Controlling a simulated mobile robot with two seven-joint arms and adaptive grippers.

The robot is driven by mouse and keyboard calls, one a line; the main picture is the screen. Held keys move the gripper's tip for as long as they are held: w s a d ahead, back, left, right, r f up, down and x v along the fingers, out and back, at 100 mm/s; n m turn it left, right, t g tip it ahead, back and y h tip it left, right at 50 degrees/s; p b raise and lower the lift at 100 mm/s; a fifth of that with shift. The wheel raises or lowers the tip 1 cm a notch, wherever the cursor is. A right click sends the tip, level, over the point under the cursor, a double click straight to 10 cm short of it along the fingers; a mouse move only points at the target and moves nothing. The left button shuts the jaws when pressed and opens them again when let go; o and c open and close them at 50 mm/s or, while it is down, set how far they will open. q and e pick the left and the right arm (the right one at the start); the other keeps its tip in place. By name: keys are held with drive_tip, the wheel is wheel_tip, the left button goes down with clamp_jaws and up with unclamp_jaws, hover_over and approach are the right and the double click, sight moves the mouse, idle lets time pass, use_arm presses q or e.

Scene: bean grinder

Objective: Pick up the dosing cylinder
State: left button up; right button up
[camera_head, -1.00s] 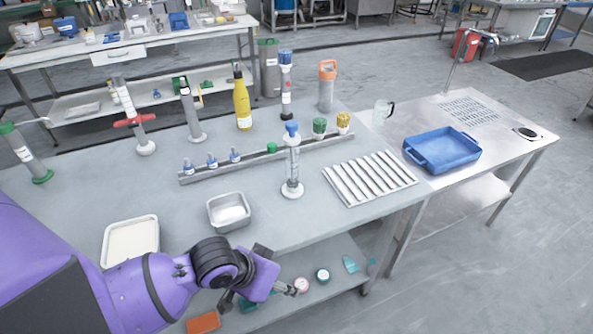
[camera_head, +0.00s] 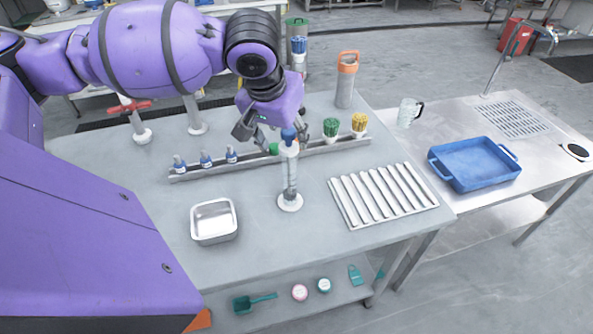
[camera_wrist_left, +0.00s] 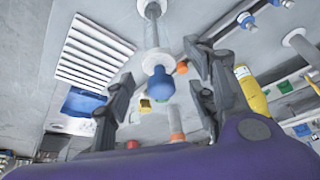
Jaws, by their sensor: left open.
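The dosing cylinder (camera_head: 290,180) is a clear upright tube on a round white foot, with a white collar and a blue top. It stands near the front middle of the grey table. In the left wrist view its blue top (camera_wrist_left: 160,84) shows between the spread fingers, with the tube (camera_wrist_left: 152,32) beyond. My left gripper (camera_head: 276,136) is open and empty, pointing down at the upper end of the cylinder. Its fingers (camera_wrist_left: 160,72) sit on either side of the top; I cannot tell whether they touch it. My right gripper is not in view.
A rail (camera_head: 340,146) with blue-topped vials and green and yellow containers runs behind the cylinder. A slatted rack (camera_head: 382,196) lies to its right, a metal tray (camera_head: 214,238) to its left. A blue tray (camera_head: 470,178) sits on the side table. The front table strip is clear.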

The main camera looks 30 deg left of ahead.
sight(288, 148)
use_arm(q)
wheel_tip(288, 148, down, 2)
drive_tip(key=shift+w+f, duration=0.15)
drive_tip(key=x, duration=0.3)
drive_tip(key=shift+d+f+b, duration=0.15)
drive_tip(key=shift+f+b, duration=0.15)
drive_tip(key=shift+f, duration=0.1)
drive_tip(key=shift+w+f, duration=0.25)
drive_tip(key=c, duration=0.8)
clamp_jaws()
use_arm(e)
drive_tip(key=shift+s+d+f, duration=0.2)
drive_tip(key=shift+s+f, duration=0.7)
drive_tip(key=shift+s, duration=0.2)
